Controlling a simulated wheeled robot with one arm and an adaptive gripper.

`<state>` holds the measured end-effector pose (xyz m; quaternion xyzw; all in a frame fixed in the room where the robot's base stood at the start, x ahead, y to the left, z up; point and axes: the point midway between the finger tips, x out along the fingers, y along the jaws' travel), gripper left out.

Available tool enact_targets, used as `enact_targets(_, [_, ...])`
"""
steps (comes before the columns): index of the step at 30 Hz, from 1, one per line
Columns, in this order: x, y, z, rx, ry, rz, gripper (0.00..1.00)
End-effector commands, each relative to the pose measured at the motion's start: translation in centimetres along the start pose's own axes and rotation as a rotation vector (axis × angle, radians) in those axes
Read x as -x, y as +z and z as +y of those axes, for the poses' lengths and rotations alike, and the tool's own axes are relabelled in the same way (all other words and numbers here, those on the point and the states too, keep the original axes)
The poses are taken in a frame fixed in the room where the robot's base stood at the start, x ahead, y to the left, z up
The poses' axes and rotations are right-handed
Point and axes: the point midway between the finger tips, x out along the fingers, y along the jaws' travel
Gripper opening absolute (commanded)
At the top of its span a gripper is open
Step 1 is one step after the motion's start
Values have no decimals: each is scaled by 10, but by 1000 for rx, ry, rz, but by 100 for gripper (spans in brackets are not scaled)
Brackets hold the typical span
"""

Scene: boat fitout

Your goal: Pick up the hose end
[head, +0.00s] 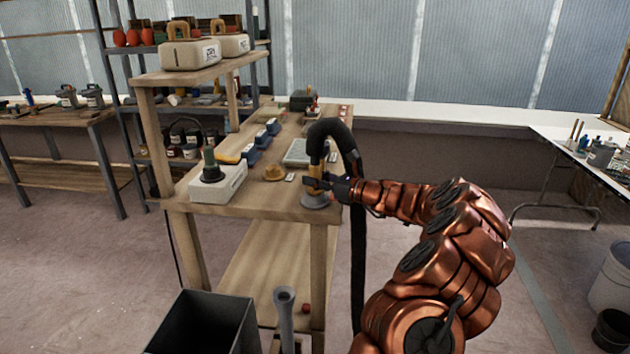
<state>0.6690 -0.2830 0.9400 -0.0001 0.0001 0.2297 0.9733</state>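The hose end (316,169) is a yellow-tan fitting under the bend of a thick black hose (333,130). It stands upright over a grey round base (315,200) at the near right corner of the wooden bench (262,205). The hose arches over and hangs down past the bench's right side. My gripper (322,185) reaches in from the right at the height of the fitting. Its dark fingers overlap the fitting's lower part. They are small and partly hidden, so I cannot tell whether they are closed on it.
A white box with a dark round-based tool (211,170) stands left on the bench, near a tan cap (273,173) and several blue items. A raised shelf (200,72) carries pale canisters. A dark open bin (205,325) stands in front. Floor is clear at left.

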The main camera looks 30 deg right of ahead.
Motion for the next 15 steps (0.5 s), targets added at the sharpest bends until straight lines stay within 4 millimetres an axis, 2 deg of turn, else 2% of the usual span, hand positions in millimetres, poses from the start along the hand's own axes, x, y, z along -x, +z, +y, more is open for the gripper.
enact_targets(1, [0, 0, 0, 0, 0, 0, 30])
enact_targets(9, [0, 0, 0, 0, 0, 0, 1])
enact_targets(15, [0, 0, 0, 0, 0, 0, 0])
